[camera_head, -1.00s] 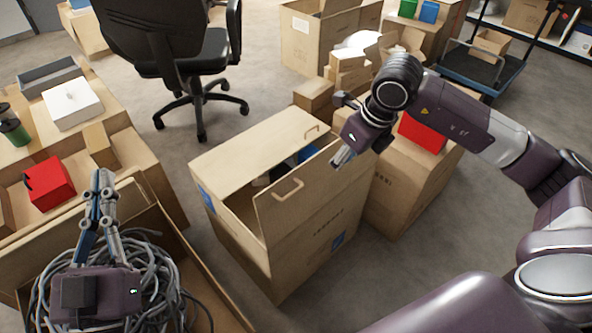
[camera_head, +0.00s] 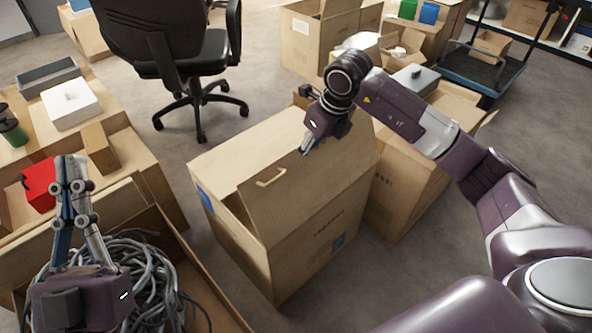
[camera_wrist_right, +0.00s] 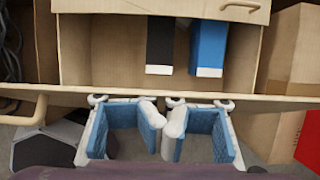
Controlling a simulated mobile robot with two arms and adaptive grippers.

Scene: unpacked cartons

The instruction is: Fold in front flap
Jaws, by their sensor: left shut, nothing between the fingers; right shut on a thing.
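The carton (camera_head: 318,232) stands open-topped on the floor in the middle. My right gripper (camera_head: 304,151) is shut at the upper edge of this flap. In the right wrist view my right gripper (camera_wrist_right: 162,130) is at the flap edge (camera_wrist_right: 190,103), its blue-padded fingers just below it. Beyond the edge, a black item (camera_wrist_right: 160,45) and a blue item (camera_wrist_right: 208,47) lie inside the carton. My left gripper (camera_head: 72,163) is shut and empty above the cable box at left.
A box of grey cables (camera_head: 150,265) stands at lower left. A red box (camera_head: 38,185) and a white box (camera_head: 70,102) are on cartons at left. Another carton (camera_head: 405,200) is close on the right. An office chair (camera_head: 180,60) stands behind. Floor is clear in front.

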